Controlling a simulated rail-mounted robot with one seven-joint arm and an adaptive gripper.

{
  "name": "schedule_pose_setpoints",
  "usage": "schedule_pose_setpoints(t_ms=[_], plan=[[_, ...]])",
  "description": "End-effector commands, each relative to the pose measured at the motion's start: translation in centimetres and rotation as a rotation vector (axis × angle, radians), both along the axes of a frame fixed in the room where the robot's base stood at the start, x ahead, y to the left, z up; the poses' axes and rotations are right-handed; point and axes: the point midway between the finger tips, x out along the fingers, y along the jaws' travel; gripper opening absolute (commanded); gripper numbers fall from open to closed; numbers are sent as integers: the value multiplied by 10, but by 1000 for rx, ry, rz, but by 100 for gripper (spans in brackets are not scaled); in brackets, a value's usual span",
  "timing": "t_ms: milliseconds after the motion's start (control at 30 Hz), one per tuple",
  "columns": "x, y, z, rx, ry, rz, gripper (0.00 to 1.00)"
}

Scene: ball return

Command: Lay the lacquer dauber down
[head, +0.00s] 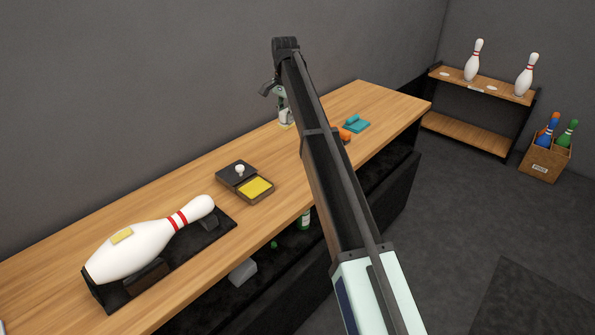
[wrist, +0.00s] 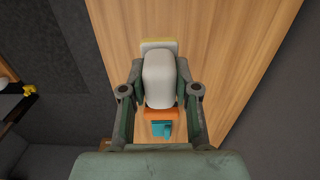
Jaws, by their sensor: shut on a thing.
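My gripper (head: 284,106) is over the far part of the wooden bench, pointing down. In the wrist view its two fingers (wrist: 160,78) are shut on a rounded cream-white block (wrist: 158,64), which I take for the lacquer dauber. A yellow edge (wrist: 160,43) shows at the block's far end. In the head view the white dauber (head: 286,116) shows below the fingers, with yellow at its foot close to the bench top. I cannot tell whether it touches the wood. A large white pin (head: 140,248) with red bands and a yellow patch lies in a black cradle.
A dark tray with a yellow pad (head: 256,188) and an open lid sits mid-bench (head: 75,270). A teal item (head: 356,124) and an orange one (head: 345,134) lie right of my gripper, partly behind my arm. A pin shelf (head: 468,130) and a crate (head: 544,160) stand beyond.

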Motion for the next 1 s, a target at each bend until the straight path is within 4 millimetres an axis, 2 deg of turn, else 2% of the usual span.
schedule_pose_setpoints(t_ms=[400,533,667,1000], plan=[[0,0,-1,0,0,-28,0],[-1,0,-10,-1,1,-27,0],[-2,-1,-33,0,3,-27,0],[-2,-1,-114,-1,2,-26,0]])
